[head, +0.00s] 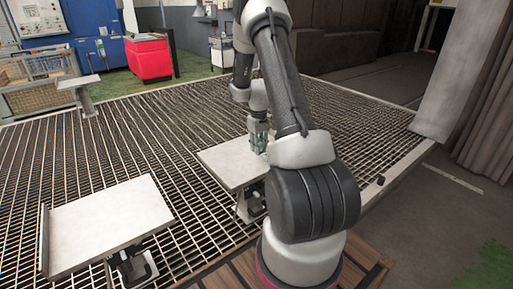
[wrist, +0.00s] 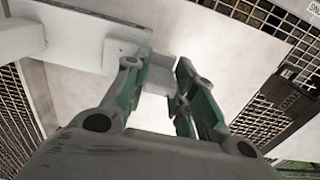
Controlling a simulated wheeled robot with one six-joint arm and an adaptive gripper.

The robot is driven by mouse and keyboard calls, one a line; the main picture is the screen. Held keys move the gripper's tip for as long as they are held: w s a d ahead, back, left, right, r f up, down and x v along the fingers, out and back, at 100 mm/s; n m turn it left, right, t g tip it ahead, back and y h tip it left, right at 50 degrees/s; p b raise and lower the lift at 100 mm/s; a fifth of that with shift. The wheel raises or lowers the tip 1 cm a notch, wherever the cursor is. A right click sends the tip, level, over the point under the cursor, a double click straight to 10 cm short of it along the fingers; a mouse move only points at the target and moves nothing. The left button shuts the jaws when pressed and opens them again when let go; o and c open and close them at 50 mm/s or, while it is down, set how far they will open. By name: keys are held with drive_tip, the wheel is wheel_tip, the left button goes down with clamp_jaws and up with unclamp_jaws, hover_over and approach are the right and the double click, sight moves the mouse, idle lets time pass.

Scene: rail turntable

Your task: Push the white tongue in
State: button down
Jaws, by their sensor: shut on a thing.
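My gripper (head: 258,138) is low over the right-hand pale tabletop (head: 222,165), near its far right edge. In the wrist view, its two green fingers (wrist: 160,82) stand on either side of a small white block, which looks like the white tongue (wrist: 158,72), and are shut on it. The tongue lies close to the end of a larger white housing (wrist: 75,38) on the pale top (wrist: 210,38). My arm hides part of the tabletop in the head view, and the tongue cannot be made out there.
Another pale table (head: 105,225) with a raised left edge stands at front left. A small pale stand (head: 80,82) is farther back. A metal grating (head: 130,140) covers the floor between them. A red bin (head: 149,60) and blue machine (head: 95,50) stand behind.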

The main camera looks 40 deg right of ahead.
drive_tip(key=c, duration=1.2)
unclamp_jaws()
drive_tip(key=shift+o, duration=0.2)
wheel_tip(320, 180, up, 12)
